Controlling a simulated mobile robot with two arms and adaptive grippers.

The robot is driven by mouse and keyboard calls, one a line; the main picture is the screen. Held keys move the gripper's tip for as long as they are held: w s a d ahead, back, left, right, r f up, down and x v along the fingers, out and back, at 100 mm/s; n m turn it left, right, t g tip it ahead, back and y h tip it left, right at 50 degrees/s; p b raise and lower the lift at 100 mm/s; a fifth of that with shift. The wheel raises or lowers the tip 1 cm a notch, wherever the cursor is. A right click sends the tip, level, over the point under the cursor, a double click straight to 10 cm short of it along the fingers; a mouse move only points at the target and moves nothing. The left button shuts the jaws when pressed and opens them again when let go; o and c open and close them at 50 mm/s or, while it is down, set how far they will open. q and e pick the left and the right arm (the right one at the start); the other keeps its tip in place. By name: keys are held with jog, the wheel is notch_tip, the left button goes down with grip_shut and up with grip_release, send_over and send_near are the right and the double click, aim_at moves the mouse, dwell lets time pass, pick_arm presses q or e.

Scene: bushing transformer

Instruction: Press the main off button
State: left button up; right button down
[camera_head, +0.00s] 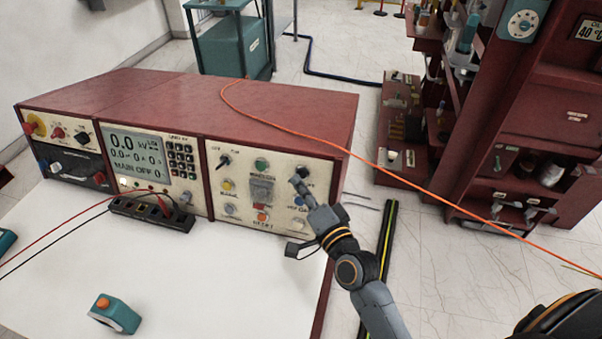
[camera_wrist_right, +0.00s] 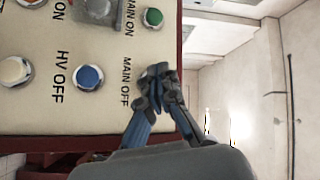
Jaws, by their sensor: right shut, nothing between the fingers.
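The control panel (camera_head: 285,212) is the right part of the red console's front. In the right wrist view, the "MAIN OFF" label (camera_wrist_right: 127,82) shows turned sideways. The main off button beside it is largely hidden behind my right gripper (camera_wrist_right: 158,78). In the head view, a dark round button (camera_head: 303,171) shows at the panel's upper right. My right gripper (camera_head: 298,182) is shut and empty, its tips at or just in front of that button. I cannot tell whether they touch it. The display (camera_head: 138,158) reads "MAIN OFF". My left gripper is out of view.
A green button (camera_wrist_right: 153,17) and a blue HV OFF button (camera_wrist_right: 88,78) flank the main off spot. A black block (camera_head: 152,212) with cables stands before the console. A teal box (camera_head: 115,314) lies on the white table. An orange cable (camera_head: 400,176) crosses behind my right arm.

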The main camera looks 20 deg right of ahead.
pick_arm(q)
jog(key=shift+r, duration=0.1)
pick_arm(e)
jog(key=shift+s+a, duration=0.1)
pick_arm(q)
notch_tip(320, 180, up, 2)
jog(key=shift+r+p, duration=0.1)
jog(key=shift+p, duration=1.1)
pick_arm(e)
jog(key=s+a, duration=0.1)
jog(key=s, duration=0.1)
jog(key=s+a+r, duration=0.1)
jog(key=s, duration=0.1)
jog(key=shift+a+r, duration=0.1)
jog(key=shift+a, duration=0.2)
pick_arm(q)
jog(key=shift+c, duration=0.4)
pick_arm(e)
jog(key=shift+w, duration=0.1)
dwell(1.2)
